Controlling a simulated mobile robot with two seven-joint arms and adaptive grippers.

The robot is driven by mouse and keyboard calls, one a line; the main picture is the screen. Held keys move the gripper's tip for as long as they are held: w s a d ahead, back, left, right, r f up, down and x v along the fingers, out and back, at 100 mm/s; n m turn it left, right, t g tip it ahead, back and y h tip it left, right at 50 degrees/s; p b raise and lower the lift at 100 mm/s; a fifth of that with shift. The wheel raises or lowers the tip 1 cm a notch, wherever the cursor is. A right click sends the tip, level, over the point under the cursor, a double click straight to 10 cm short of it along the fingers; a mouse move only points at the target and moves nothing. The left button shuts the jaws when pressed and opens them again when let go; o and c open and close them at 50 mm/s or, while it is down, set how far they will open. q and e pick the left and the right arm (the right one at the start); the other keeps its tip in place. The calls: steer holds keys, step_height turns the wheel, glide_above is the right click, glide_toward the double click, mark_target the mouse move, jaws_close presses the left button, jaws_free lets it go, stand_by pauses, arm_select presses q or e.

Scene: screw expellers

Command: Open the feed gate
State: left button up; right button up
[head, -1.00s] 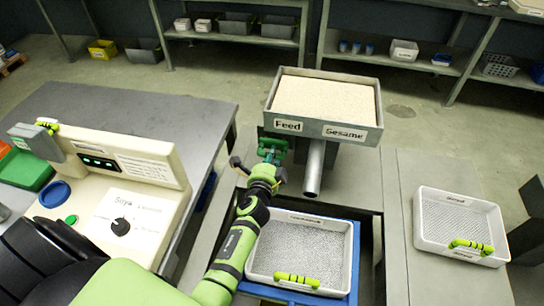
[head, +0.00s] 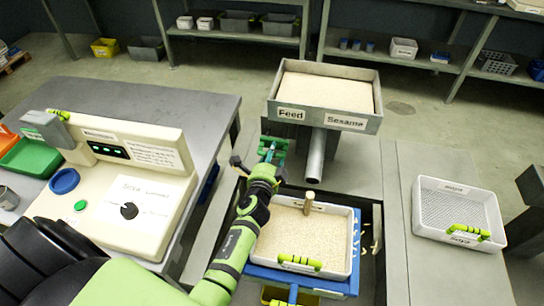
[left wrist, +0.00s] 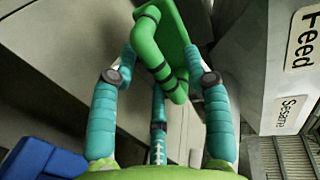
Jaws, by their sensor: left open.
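The feed hopper (head: 350,121) is a grey box of pale grain with "Feed" and "Sesame" labels. A green gate handle (head: 281,147) sits below its left front corner. In the left wrist view the green handle (left wrist: 168,62) is a bent, dark-banded bar on a green plate. My left gripper (head: 266,165) is at the handle; in the left wrist view its teal fingers (left wrist: 160,85) are open on both sides of it, with gaps visible. A metal spout (head: 316,155) slopes down beside the handle. My right gripper is not in view.
Below the spout, a white tray (head: 349,262) of beige grain with a wooden peg (head: 308,203) sits on a blue frame (head: 335,286). Pale bits lie right of it. A white mesh tray (head: 416,215) is at right. A control panel (head: 148,234) stands at left.

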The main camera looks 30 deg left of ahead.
arm_select(q)
steer(key=v, duration=1.2)
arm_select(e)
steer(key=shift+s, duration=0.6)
